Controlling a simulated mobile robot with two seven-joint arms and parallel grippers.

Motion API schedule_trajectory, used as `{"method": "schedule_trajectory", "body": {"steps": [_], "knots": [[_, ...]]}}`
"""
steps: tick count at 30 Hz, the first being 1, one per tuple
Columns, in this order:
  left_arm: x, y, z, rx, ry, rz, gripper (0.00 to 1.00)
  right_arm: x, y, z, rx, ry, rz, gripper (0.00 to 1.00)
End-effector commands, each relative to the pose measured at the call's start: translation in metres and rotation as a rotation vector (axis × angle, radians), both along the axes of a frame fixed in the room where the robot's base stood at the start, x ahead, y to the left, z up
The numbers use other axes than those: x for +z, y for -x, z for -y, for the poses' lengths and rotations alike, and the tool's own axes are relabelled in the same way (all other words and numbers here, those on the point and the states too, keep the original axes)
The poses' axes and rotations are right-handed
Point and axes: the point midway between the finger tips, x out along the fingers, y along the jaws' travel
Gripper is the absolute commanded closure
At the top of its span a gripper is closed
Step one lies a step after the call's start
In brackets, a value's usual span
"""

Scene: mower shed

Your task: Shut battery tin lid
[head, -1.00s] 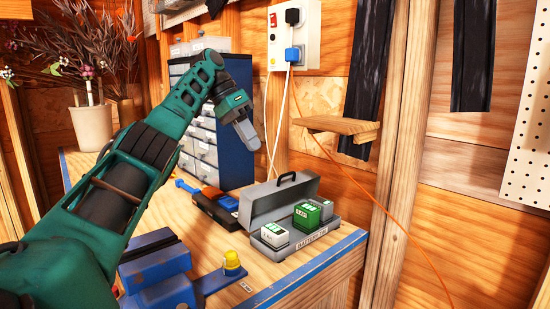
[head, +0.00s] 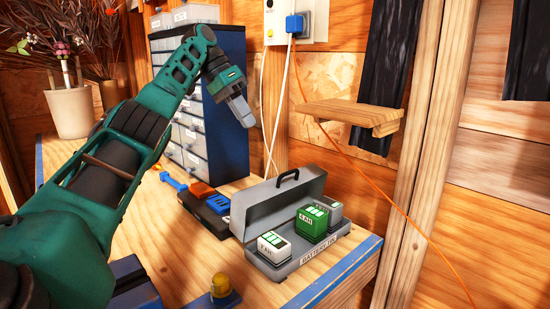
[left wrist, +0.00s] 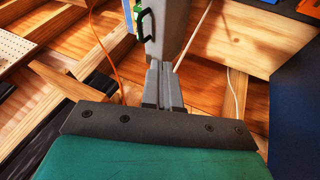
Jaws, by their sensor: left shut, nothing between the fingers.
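The grey battery tin (head: 318,250) stands on the workbench with its lid (head: 285,205) raised, a black handle (head: 288,177) on its edge. A white battery (head: 273,244), a green battery (head: 312,220) and a third, partly hidden battery (head: 331,207) sit in the tin. My left gripper (head: 243,113) is shut and empty, above and behind the tin, apart from the lid in the head view. In the left wrist view, the lid (left wrist: 170,25) and its handle (left wrist: 146,22) appear beyond my shut fingertips (left wrist: 165,72). My right gripper is out of view.
A blue drawer cabinet (head: 225,140) stands behind my left forearm. A dark case (head: 207,209) with orange and blue parts lies left of the tin. A yellow knob (head: 221,285) is at the front. Cords and a wooden shelf (head: 350,112) are on the wall.

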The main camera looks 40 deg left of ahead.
Motion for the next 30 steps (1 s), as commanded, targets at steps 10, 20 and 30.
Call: {"method": "schedule_trajectory", "body": {"steps": [10,20,30], "knots": [[-0.049,-0.015,0.021,0.000,-0.004,-0.008,1.00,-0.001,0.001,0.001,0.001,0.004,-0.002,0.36],[-0.086,-0.025,0.053,-0.001,-0.003,-0.002,1.00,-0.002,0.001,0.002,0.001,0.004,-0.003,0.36],[-0.094,-0.023,0.074,0.001,-0.001,-0.002,1.00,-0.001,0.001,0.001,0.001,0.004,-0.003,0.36]]}}
